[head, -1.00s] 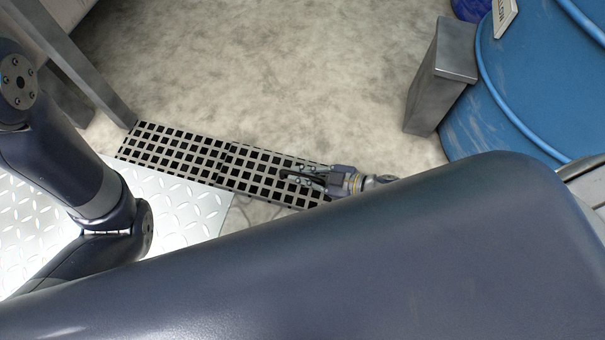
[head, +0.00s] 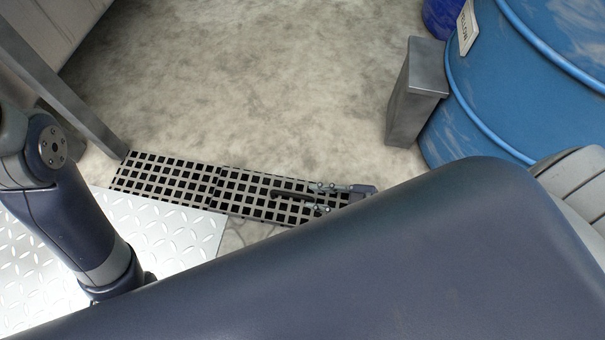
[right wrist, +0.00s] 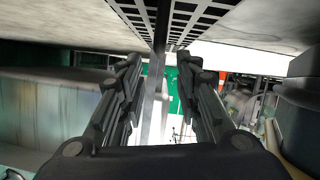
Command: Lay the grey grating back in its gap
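A grey grating strip with square holes lies along the floor in the head view. Its left section (head: 165,176) and right section (head: 250,190) meet at a seam. My right gripper (head: 290,197) is over the right section. In the right wrist view its two fingers (right wrist: 159,75) stand apart with nothing clearly between them. The grating (right wrist: 180,18) shows at the top of that view. My left gripper is out of view; only the left arm shows.
A bright tread plate (head: 170,232) borders the grating on the near left. A grey post (head: 415,95) and a blue drum (head: 500,100) stand at the right. A slanted metal leg (head: 75,100) stands by the grating's left end. Open concrete floor (head: 250,80) lies beyond.

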